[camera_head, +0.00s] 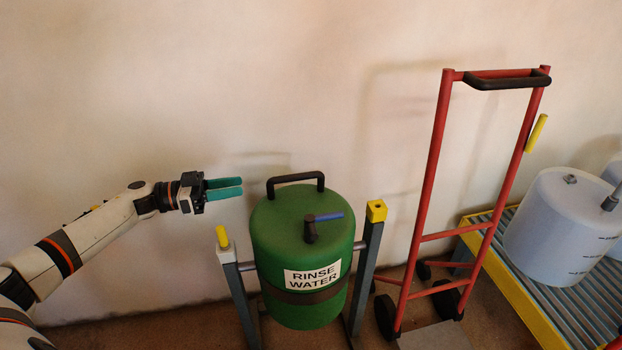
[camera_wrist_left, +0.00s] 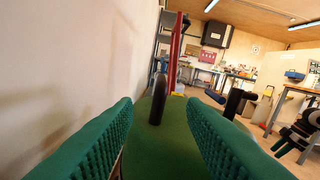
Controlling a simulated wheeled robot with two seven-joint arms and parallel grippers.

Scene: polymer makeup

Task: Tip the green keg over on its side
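The green keg (camera_head: 285,225) stands upright in a grey stand (camera_head: 364,262), with a "RINSE WATER" label on its front. A black handle (camera_head: 296,180) arches over the back of its top, and a blue-levered valve (camera_head: 311,228) sticks up at the front. My left gripper (camera_head: 241,188) is open and empty, its green fingers at the keg's upper left, pointing right toward the handle. In the left wrist view the keg's top (camera_wrist_left: 160,145) shows between the spread fingers, with the black handle (camera_wrist_left: 158,98) ahead. My right gripper is not in the head view.
A red hand truck (camera_head: 433,160) stands right of the keg. A roller conveyor (camera_head: 530,270) with translucent white containers (camera_head: 565,225) is at the far right. The plain wall is close behind the keg. Yellow-topped posts (camera_head: 376,211) rise on both sides of it.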

